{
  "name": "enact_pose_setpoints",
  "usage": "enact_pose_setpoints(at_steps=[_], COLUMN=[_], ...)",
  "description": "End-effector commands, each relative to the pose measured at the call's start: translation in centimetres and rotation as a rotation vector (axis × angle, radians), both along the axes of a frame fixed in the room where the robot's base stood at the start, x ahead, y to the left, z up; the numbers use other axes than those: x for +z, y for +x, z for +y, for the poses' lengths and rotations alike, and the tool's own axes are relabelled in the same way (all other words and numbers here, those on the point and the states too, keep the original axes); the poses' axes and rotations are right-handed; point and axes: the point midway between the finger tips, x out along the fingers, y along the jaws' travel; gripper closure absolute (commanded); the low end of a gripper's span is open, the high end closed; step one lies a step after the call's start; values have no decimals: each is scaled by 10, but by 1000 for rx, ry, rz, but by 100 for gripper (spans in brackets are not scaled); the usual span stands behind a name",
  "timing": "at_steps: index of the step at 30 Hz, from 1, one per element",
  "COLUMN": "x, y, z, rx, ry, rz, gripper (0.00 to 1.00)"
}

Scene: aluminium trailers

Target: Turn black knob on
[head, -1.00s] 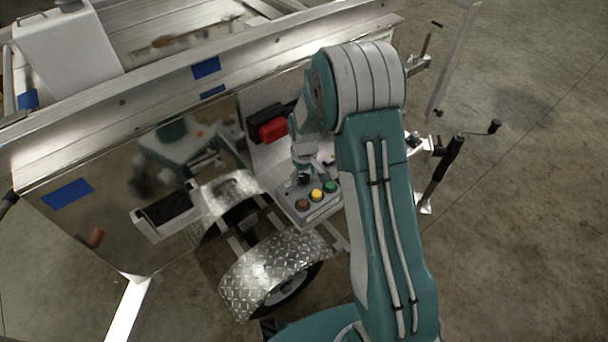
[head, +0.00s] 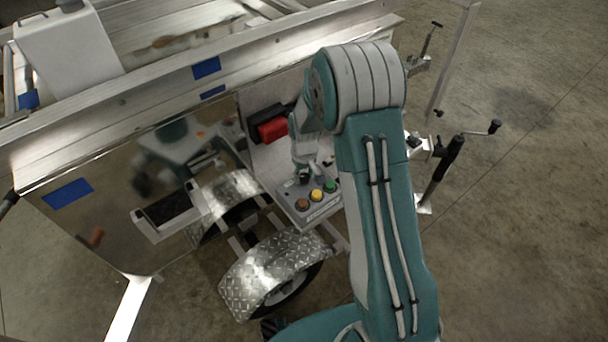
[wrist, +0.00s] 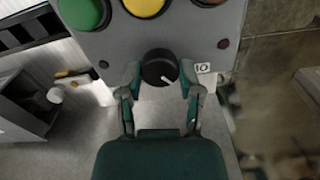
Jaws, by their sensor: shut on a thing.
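The black knob (wrist: 160,68) sits on the grey control panel (wrist: 205,42) in the wrist view, with a white pointer mark aimed toward the lower right. My gripper (wrist: 160,82) has one finger on each side of the knob and is shut on it.
A red box (head: 272,129) is behind my wrist. A diamond-plate fender (head: 262,268) stands below the panel. Open floor lies to the right.

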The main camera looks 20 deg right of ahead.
Motion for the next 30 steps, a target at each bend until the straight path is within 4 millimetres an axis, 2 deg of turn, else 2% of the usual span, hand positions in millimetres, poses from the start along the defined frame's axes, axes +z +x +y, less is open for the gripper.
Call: enact_pose_setpoints(at_steps=[30], x=[-3], y=[-2], z=[1], rx=[-945], ry=[-2], rz=[6], gripper=[100])
